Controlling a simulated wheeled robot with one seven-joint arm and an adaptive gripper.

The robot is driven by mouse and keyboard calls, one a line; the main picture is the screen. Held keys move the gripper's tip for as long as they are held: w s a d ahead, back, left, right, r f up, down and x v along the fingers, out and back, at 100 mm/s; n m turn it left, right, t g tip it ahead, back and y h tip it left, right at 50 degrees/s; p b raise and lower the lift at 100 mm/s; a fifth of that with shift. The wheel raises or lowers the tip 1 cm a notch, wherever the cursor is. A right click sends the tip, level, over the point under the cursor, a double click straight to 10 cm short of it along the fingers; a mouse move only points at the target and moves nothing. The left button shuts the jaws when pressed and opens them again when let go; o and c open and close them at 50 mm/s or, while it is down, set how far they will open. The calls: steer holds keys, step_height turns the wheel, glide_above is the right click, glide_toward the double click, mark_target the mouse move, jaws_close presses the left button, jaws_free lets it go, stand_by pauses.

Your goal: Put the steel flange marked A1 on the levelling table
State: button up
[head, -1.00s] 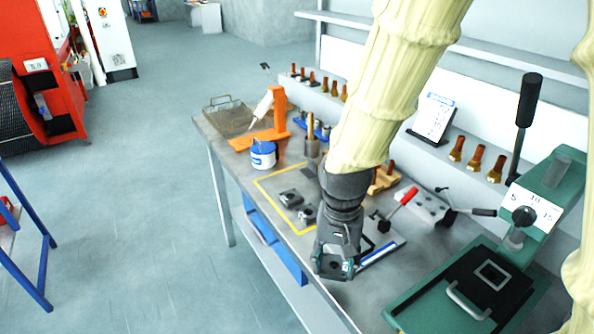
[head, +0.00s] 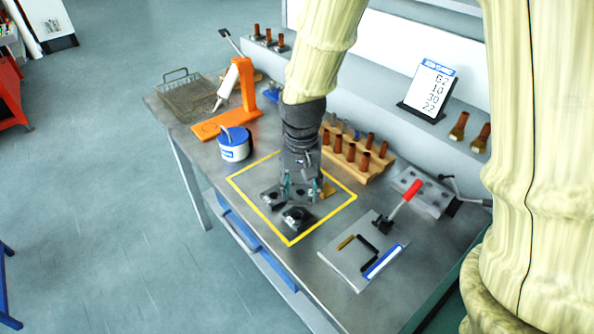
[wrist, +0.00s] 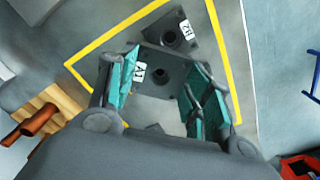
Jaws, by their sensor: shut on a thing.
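The steel flange marked A1 (wrist: 172,78) is a dark square plate with a round hub. In the wrist view it lies between the teal-padded fingers of my gripper (wrist: 162,92), which is shut on it. In the head view my gripper (head: 301,191) is low over the yellow-taped square, and its fingers partly hide the flange. A second similar flange (wrist: 174,36), whose label ends in 2, lies just beyond; it also shows in the head view (head: 298,218). I cannot tell for sure which thing is the levelling table.
A grey plate (head: 340,262) with a blue-edged bar and a red-handled clamp (head: 400,207) lies right of the square. A wooden rack (head: 352,160) of bronze pieces stands behind. A blue-and-white tin (head: 234,146), an orange stand (head: 225,124) and a wire basket (head: 182,92) are left.

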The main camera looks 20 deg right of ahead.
steer(key=p, duration=0.2)
glide_above(298, 182)
steer(key=shift+f, duration=0.4)
steer(key=shift+f+p, duration=0.45)
steer(key=shift+f, duration=1.3)
steer(key=o, duration=1.4)
steer(key=shift+f, duration=0.1)
